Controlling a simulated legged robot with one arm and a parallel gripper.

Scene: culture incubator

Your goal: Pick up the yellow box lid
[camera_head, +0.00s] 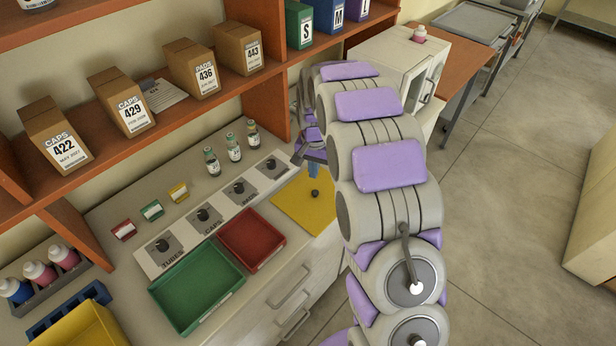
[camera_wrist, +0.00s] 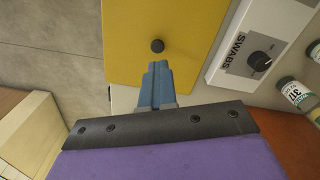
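The yellow box lid (camera_head: 291,208) is a flat square with a small dark round knob (camera_head: 315,193), lying at the right end of the counter beside the red tray. In the wrist view the lid (camera_wrist: 195,25) fills the top middle, with its knob (camera_wrist: 157,45) just beyond my fingertips. My gripper (camera_wrist: 157,66) has blue fingers that sit close together with nothing visible between them. It looks shut and apart from the knob. In the head view my gripper (camera_head: 314,170) is above the lid's far part, partly hidden by my arm.
A red tray (camera_head: 278,256) and a green tray (camera_head: 238,283) stand left of the lid. A white panel with dark knobs (camera_head: 222,203) runs behind them, with several vials (camera_head: 233,148) beyond. An open yellow bin (camera_head: 112,318) is at the lower left. Shelves with boxes overhang the back.

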